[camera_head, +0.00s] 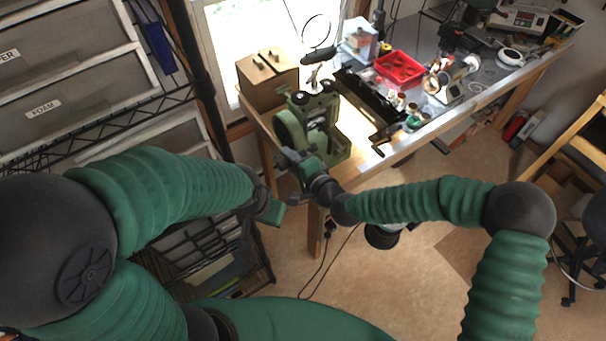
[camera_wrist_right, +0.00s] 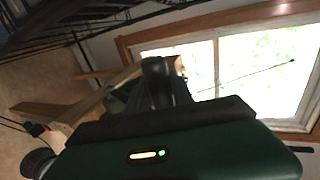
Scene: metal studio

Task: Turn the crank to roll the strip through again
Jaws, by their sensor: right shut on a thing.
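The green rolling mill (camera_head: 325,138) stands on the near left corner of the workbench. Its round wheel-like side faces left. My right gripper (camera_head: 288,162) is at the mill's near side, shut on what seems to be the crank handle, which the gripper mostly hides. In the right wrist view a dark upright part (camera_wrist_right: 160,78) shows just beyond the gripper body; its shape is too dark to read. I cannot make out the strip in either view. My left gripper (camera_head: 276,211) hangs left of and below the mill, apart from it; its fingers are not clear.
A wooden block box (camera_head: 267,80) stands behind the mill by the window. A red tray (camera_head: 399,68), small jars and tools crowd the bench (camera_head: 470,95) to the right. A wire rack with drawers (camera_head: 70,75) is at left. The floor in front is mostly clear.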

